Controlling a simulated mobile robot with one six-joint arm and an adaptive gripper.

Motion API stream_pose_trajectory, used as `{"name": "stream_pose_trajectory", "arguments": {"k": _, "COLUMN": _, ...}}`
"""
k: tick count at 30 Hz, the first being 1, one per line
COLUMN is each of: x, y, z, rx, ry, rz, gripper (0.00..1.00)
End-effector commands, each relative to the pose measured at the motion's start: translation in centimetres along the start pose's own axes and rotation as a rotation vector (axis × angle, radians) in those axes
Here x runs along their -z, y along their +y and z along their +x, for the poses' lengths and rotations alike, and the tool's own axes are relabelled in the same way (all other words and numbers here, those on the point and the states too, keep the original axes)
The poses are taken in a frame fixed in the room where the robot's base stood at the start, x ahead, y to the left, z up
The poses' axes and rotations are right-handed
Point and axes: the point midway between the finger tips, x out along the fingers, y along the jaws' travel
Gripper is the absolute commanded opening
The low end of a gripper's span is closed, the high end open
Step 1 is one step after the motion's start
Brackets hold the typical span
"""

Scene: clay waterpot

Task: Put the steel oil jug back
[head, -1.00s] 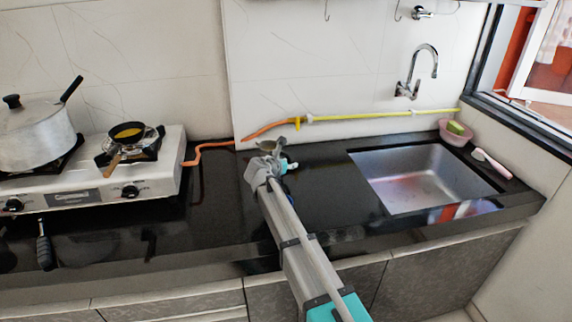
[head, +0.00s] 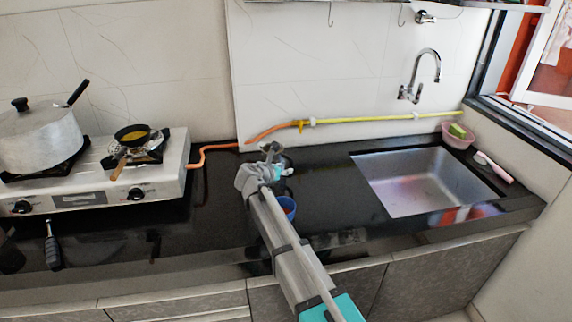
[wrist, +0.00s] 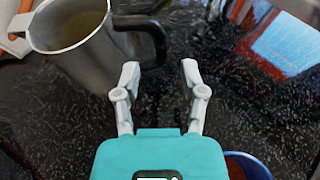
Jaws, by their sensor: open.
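The steel oil jug (wrist: 88,58) is at the upper left of the wrist view, upright on the black counter. It has a grey metal body, a black handle (wrist: 150,32) and yellowish liquid inside. My gripper (wrist: 160,70) is open, its two fingertips apart just below the handle in the picture. The handle's lower end is close to the left fingertip; I cannot tell if they touch. In the head view my gripper (head: 270,157) is over the counter between stove and sink, and my arm and gripper hide most or all of the jug.
A blue cup (head: 288,204) stands right beside my arm; its rim also shows in the wrist view (wrist: 245,158). A stove (head: 120,185) with a pot and small pan is at left. An orange hose (head: 205,148) runs along the wall. A sink (head: 425,180) is at right.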

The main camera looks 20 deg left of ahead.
Motion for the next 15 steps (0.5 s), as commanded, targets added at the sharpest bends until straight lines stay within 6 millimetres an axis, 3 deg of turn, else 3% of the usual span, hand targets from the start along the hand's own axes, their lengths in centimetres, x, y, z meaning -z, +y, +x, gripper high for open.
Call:
{"name": "stream_pose_trajectory", "arguments": {"k": 6, "x": -0.2, "y": -0.1, "z": -3.7, "rx": -0.001, "ry": 0.0, "rz": 0.0, "gripper": 0.54}}
{"name": "stream_pose_trajectory", "arguments": {"k": 15, "x": -0.1, "y": 0.0, "z": -5.8, "rx": -0.001, "ry": -0.001, "rz": -0.001, "gripper": 0.54}}
